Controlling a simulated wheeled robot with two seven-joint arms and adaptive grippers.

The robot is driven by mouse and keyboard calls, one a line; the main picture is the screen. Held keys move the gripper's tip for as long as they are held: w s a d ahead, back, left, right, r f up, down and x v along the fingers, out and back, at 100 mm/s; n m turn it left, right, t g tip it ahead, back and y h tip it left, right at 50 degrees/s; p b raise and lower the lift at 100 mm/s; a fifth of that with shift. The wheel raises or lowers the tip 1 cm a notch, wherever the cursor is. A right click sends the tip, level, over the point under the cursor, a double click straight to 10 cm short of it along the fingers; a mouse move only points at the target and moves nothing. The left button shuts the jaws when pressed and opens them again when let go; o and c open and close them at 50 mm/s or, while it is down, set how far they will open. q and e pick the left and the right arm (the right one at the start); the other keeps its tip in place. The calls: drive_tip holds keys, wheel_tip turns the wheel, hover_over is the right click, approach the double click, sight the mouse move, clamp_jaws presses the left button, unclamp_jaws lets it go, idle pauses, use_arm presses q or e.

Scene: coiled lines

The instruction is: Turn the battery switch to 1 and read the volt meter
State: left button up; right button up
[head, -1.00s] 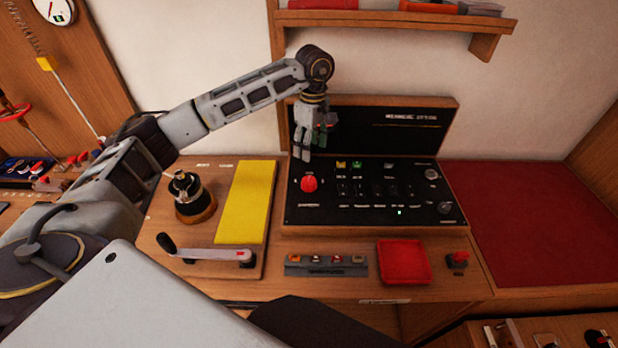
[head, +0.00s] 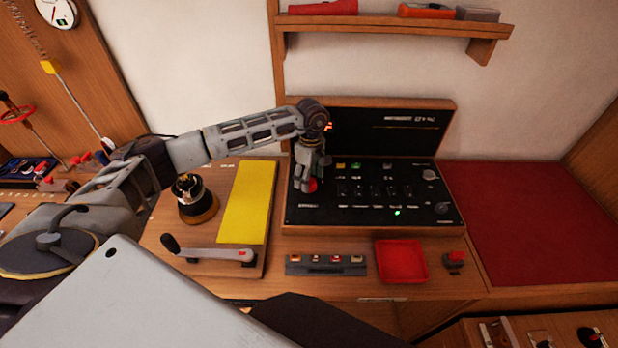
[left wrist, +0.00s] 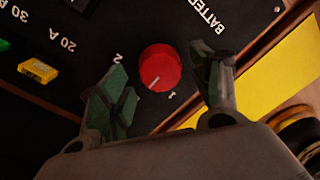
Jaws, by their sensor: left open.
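The battery switch (head: 312,186) is a round red knob at the left of the black panel (head: 300,217), partly hidden by my left gripper (head: 304,184). In the left wrist view the knob (left wrist: 160,68) shows a white pointer mark aimed between the printed 2 and 1. My left gripper (left wrist: 162,88) is open, one green-padded finger on each side of the knob, apart from it in the picture. Small red lit marks (head: 328,126) on the upright black board sit partly behind my wrist; I cannot read them or tell if they are the volt meter. My right gripper is not in view.
The panel also carries a yellow button (head: 341,165), several switches and a lit green lamp (head: 397,213). A yellow pad (head: 249,200) and a crank handle (head: 210,253) lie to the left. A red tray (head: 402,262) is in front. The red mat (head: 530,220) at right is clear.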

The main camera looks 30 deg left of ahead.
use_arm(q)
drive_tip(key=shift+f, duration=0.4)
drive_tip(key=c, duration=1)
drive_tip(key=shift+c, duration=0.2)
